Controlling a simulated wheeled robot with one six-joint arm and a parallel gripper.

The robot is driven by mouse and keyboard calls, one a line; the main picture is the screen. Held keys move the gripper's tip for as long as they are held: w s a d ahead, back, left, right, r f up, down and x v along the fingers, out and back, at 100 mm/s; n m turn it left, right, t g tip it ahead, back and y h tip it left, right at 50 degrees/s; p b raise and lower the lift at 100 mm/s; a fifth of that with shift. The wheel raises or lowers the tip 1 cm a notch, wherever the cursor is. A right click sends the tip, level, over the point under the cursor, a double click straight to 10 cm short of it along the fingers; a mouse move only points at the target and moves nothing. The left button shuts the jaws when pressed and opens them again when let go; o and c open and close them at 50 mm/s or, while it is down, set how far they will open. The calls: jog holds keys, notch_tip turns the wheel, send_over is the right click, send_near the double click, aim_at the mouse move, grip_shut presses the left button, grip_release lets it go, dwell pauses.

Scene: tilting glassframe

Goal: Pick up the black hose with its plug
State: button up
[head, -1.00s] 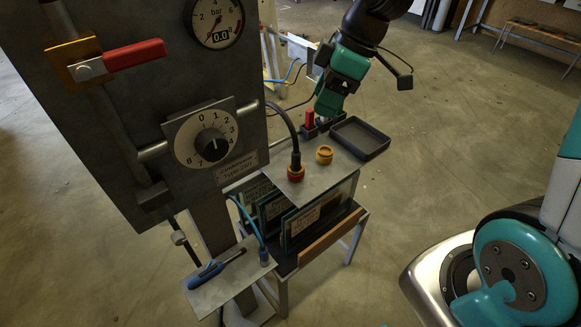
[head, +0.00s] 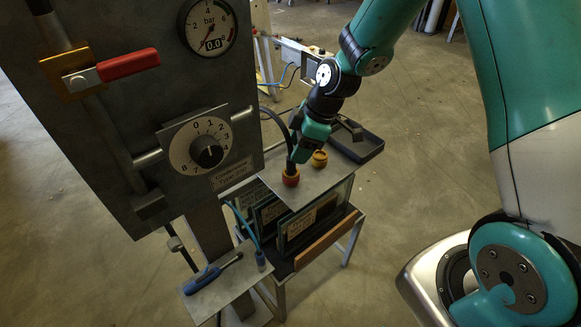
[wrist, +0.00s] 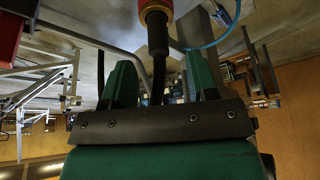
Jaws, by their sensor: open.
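The black hose (head: 276,117) comes out of the grey panel and bends down to its black plug (head: 291,167). The plug stands upright in a red-orange socket (head: 290,179) on the small grey table top. My gripper (head: 297,156) is right at the plug and partly hides it. In the wrist view the plug (wrist: 157,38) and the hose lie between the two green fingers of my gripper (wrist: 160,72). The fingers are open, with a gap on each side of the hose. The red-orange socket shows at the top edge of the wrist view (wrist: 156,7).
A yellow socket (head: 319,159) stands just right of the plug. A black tray (head: 366,149) lies behind it. The panel with dial (head: 206,151) and red lever (head: 128,65) rises close on the left. A lower shelf holds a blue tool (head: 205,278) and a blue hose (head: 245,222).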

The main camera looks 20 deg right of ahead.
aim_at(291, 168)
jog(key=x, duration=0.4)
jog(key=shift+w+a+f+p, duration=0.1)
jog(key=shift+a+f+p, duration=0.05)
jog(key=shift+p, duration=0.2)
grip_shut()
